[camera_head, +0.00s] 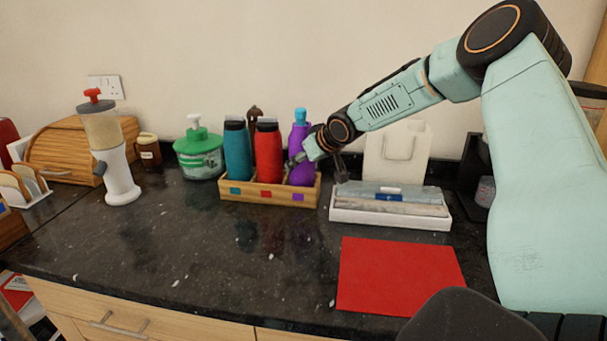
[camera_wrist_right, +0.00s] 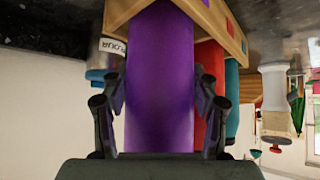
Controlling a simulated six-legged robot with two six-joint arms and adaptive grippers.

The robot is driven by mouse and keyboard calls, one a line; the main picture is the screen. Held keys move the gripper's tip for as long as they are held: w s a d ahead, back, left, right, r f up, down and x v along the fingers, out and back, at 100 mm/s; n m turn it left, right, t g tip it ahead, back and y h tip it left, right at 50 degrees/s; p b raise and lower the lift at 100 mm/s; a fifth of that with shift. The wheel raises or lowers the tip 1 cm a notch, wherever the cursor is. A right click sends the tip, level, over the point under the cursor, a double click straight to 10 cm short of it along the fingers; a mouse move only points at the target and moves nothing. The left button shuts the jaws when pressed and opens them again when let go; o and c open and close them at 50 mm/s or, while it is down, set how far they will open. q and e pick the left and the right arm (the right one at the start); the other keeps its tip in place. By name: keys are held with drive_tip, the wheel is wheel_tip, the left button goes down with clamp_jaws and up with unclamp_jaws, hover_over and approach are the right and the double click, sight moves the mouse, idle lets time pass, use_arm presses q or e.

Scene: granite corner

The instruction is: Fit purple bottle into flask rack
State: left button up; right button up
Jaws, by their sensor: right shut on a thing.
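The purple bottle (camera_head: 299,143) with a blue cap stands upright at the right end of the wooden flask rack (camera_head: 270,194), above the purple square. Its lower end is hidden behind the rack's front wall. My right gripper (camera_head: 298,160) is shut on the bottle from the right. In the right wrist view, which is upside down, the bottle (camera_wrist_right: 160,70) sits between the fingers and runs into the rack (camera_wrist_right: 228,28). A teal flask (camera_head: 237,150) and a red flask (camera_head: 268,152) stand in the rack's other places. My left gripper is not in view.
A white tray (camera_head: 390,218) with flat items stands right of the rack, with a red mat (camera_head: 398,275) in front. A green pump bottle (camera_head: 199,155) stands left of the rack. A brown bottle (camera_head: 254,113) shows behind. The counter in front is clear.

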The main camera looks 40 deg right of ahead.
sight(303, 173)
wheel_tip(303, 173, down, 3)
drive_tip(key=shift+d+r+b, duration=0.1)
drive_tip(key=shift+b, duration=0.25)
drive_tip(key=shift+w+f, duration=0.1)
drive_tip(key=shift+f, duration=0.15)
drive_tip(key=shift+w+a+r, duration=0.1)
drive_tip(key=shift+a, duration=0.1)
drive_tip(key=shift+s+d, duration=0.1)
drive_tip(key=shift+s, duration=0.1)
drive_tip(key=o, duration=1)
drive_tip(key=shift+f, duration=0.2)
drive_tip(key=o, duration=0.4)
drive_tip(key=shift+w, duration=0.15)
drive_tip(key=shift+r, duration=0.1)
